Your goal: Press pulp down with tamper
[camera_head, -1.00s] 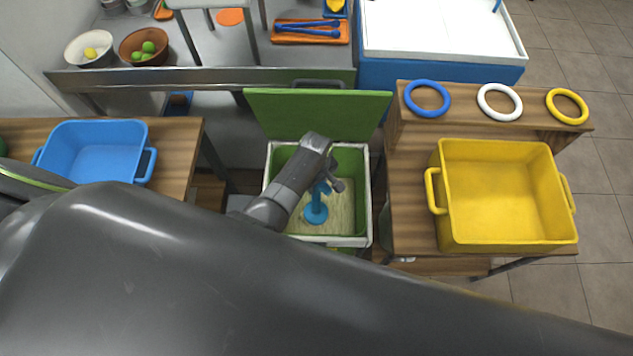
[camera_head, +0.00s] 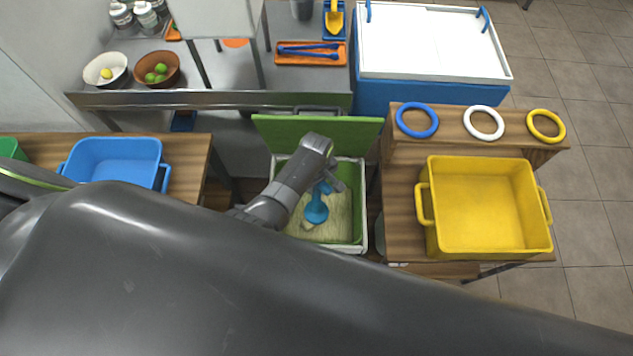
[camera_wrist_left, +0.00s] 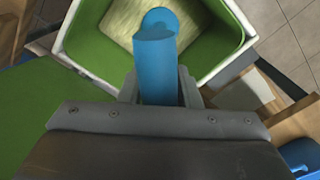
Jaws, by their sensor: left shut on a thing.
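A blue tamper (camera_head: 316,211) with a round foot is inside the green-lined bin (camera_head: 358,208), its foot over the pale pulp (camera_head: 335,222). My left gripper (camera_head: 325,180) is shut on the tamper's handle. In the left wrist view, the tamper (camera_wrist_left: 155,62) stands between the fingers of my left gripper (camera_wrist_left: 160,88). Its foot is partly hidden there behind the handle, and I cannot tell whether it touches the pulp (camera_wrist_left: 128,22). The bin's green lid (camera_head: 320,135) stands open at the back. My right gripper is not in view.
A yellow crate (camera_head: 482,205) stands on a wooden table right of the bin, with blue, white and yellow rings (camera_head: 484,123) behind it. A blue tray (camera_head: 115,160) is on the left table. A metal counter (camera_head: 210,99) with bowls lies behind. My arm covers the foreground.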

